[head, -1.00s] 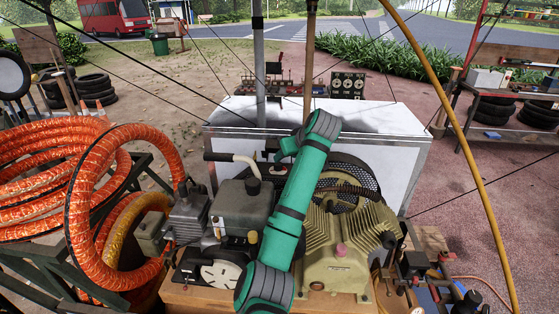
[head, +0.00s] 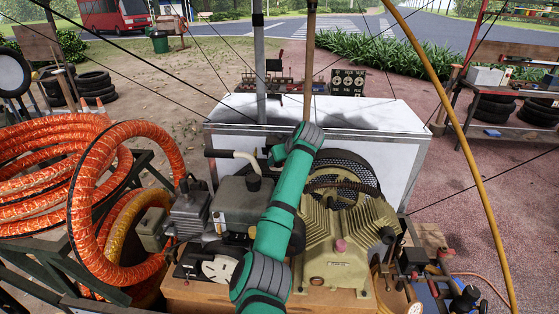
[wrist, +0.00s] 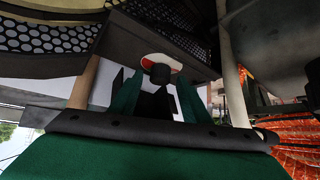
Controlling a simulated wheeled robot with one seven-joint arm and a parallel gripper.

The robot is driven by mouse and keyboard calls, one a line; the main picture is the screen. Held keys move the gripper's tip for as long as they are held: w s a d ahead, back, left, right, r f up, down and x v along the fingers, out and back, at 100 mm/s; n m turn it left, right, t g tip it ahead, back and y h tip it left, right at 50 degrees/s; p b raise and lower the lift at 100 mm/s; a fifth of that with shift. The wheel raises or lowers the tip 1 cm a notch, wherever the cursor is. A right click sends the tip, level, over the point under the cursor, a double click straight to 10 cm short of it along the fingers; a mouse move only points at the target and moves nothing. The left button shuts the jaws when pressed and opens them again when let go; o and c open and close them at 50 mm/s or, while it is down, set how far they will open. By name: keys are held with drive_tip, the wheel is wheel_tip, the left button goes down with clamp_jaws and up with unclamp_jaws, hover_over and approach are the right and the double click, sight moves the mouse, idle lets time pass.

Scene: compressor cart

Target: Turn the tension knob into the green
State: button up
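In the wrist view a small dark round knob (wrist: 160,75) sits in front of a pale disc with a red part (wrist: 163,61), which I take for the tension knob and its dial. No pointer or green zone can be made out. My gripper (wrist: 159,82) shows as two green fingers spread apart, one on each side of the knob, with a gap to it. Dark parts lie between the fingers. Contact with the knob cannot be seen. In the head view my arm hides the gripper and the knob.
The ribbed compressor (head: 335,235) and its mesh wheel guard (head: 352,172) stand right of my arm. A grey motor (head: 243,203) stands left. A white box (head: 385,118) is behind. Orange hose coils (head: 95,205) fill the left side.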

drive_tip(key=c, duration=0.9)
drive_tip(key=shift+c, duration=0.2)
drive_tip(key=m+h, duration=0.1)
drive_tip(key=m+t+h, duration=0.1)
drive_tip(key=m, duration=0.1)
drive_tip(key=shift+s+a+m+h, duration=0.1)
drive_tip(key=shift+a+m+h, duration=0.1)
drive_tip(key=shift+m+h, duration=0.1)
drive_tip(key=shift+a+m+h, duration=0.2)
drive_tip(key=shift+m+h, duration=1.3)
drive_tip(key=shift+m, duration=0.4)
drive_tip(key=o, duration=1)
drive_tip(key=shift+o, duration=0.2)
